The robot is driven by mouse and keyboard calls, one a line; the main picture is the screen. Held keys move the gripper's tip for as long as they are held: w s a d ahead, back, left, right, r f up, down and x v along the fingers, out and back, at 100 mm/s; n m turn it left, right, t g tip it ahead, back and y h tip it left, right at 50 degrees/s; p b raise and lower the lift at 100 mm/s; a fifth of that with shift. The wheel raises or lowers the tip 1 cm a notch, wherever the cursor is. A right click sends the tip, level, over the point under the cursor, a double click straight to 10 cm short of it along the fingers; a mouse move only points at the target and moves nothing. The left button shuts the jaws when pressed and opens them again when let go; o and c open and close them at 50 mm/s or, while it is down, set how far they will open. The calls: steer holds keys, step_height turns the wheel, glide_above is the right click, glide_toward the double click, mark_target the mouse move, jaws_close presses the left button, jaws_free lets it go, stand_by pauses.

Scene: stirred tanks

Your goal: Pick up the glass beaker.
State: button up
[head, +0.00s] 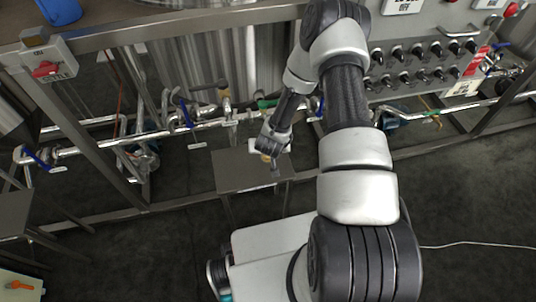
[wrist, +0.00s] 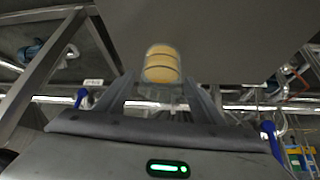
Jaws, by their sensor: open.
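The glass beaker (wrist: 162,66) is a small clear vessel with yellow-orange contents and dark bands. In the wrist view it shows at upper centre, against the grey table top. My gripper (wrist: 158,88) is open, with one finger on each side of the beaker's near end in the picture. I cannot tell how deep the beaker sits between the fingers, and no contact shows. In the head view my gripper (head: 272,163) is over the small grey table (head: 235,178). A small tan patch beside it appears to be the beaker (head: 265,157), mostly hidden by the gripper.
A steel pipe run with blue-handled valves (head: 186,112) passes behind the table, close to my arm. A large steel tank (head: 190,58) stands behind it. A control panel (head: 425,60) with several black knobs is at the right. The dark floor (head: 470,200) at right is mostly clear.

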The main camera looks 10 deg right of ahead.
steer(key=c, duration=1.3)
